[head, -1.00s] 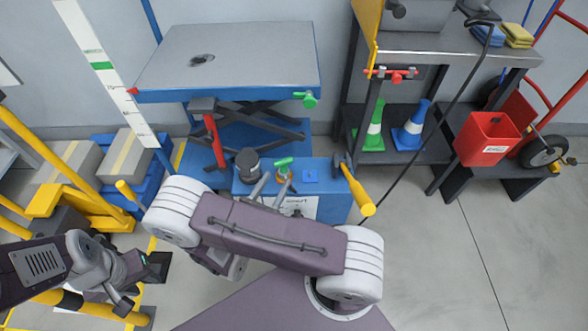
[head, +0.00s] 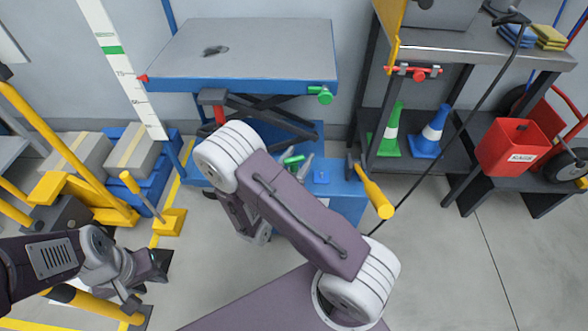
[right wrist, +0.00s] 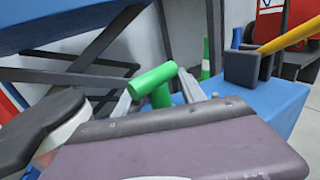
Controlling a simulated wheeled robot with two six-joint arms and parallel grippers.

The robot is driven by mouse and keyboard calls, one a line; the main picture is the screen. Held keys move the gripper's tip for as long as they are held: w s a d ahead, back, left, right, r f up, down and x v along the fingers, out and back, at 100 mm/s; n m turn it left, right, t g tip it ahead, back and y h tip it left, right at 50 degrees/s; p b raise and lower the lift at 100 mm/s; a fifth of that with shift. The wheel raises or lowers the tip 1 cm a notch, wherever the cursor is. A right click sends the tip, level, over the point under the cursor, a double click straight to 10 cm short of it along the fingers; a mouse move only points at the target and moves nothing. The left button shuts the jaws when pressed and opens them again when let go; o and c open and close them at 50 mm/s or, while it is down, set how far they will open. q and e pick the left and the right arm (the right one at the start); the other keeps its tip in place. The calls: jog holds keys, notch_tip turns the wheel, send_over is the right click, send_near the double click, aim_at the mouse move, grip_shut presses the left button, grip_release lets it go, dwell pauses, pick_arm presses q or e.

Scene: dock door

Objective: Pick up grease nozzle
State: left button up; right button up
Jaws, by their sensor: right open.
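A green T-shaped piece, which I take to be the grease nozzle (head: 293,160), stands on the blue box top at the lift table's foot. It shows larger in the right wrist view (right wrist: 155,82), between the two grey fingers of my open right gripper (right wrist: 157,88). I cannot tell whether the fingers touch it. In the head view my right arm hides most of that gripper and the nozzle's lower part. My left gripper (head: 152,272) hangs low at the left, away from the nozzle; its finger gap is unclear.
The lift table (head: 240,55) rises behind. Green (head: 390,132) and blue (head: 430,133) cones stand on a shelf at right.

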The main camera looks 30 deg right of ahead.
grip_shut()
notch_tip(320, 180, up, 10)
jog(key=p, duration=0.6)
jog(key=shift+p, duration=0.3)
